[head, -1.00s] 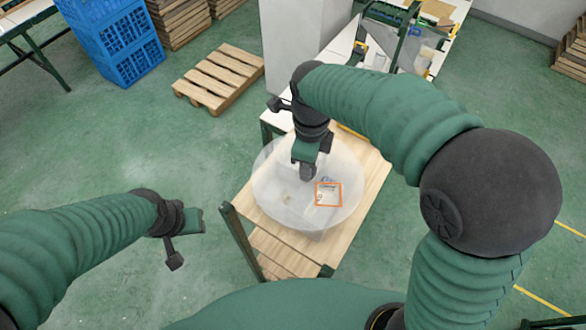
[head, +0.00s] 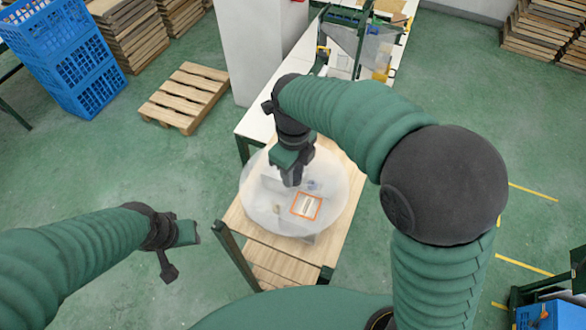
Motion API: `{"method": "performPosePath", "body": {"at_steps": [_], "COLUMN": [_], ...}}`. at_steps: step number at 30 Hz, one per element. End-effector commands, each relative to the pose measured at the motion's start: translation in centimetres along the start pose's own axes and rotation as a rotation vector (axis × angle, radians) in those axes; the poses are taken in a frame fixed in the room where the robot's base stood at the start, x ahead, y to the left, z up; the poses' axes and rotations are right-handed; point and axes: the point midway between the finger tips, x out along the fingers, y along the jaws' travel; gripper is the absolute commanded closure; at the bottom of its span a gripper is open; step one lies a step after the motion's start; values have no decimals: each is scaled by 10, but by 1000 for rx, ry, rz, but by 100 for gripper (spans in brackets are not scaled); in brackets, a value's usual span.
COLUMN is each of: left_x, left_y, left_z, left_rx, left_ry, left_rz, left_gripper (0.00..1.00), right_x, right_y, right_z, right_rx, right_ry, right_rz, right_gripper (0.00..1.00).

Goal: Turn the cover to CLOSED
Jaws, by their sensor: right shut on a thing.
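The cover (head: 262,213) is a round, see-through whitish disc on the wooden table. An orange-edged square window (head: 306,206) sits on its near right part, turned askew, with pale strips showing inside it. No CLOSED mark can be read. My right gripper (head: 293,179) points down over the middle of the cover and is shut on a part of it; the fingertips and what they grip are mostly hidden. My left gripper (head: 190,234) is in the air left of the table, away from the cover; its jaw opening cannot be made out.
The wooden table (head: 345,181) has a lower shelf and a dark green frame post (head: 228,243) at its near left. A white bench (head: 262,118) adjoins its far side. A pallet (head: 184,98) and blue crates (head: 85,72) stand farther left.

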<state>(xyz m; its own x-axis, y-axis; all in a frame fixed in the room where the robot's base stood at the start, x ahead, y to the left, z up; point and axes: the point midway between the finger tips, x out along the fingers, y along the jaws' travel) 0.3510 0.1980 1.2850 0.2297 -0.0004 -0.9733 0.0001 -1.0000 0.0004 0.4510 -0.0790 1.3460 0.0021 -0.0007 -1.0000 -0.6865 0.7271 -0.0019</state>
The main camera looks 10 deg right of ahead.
Motion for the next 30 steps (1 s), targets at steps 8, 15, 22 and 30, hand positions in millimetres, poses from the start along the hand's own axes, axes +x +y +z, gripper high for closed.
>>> {"method": "performPosePath", "body": {"at_steps": [8,15,22,30], "left_x": [-2,-2,-2,-2], "left_y": [0,0,0,0], "left_z": [0,0,0,-1], "left_rx": [0,0,0,0], "left_ry": [0,0,0,0], "left_rz": [0,0,0,0], "left_gripper": [64,64,64,64], "right_x": [1,2,2,0], "right_y": [2,1,1,1], "right_z": [1,0,0,-1], "right_rx": [51,58,57,56], "right_ry": [0,2,3,1], "right_rz": [2,3,3,1], "right_gripper": [100,100,55,45]}}
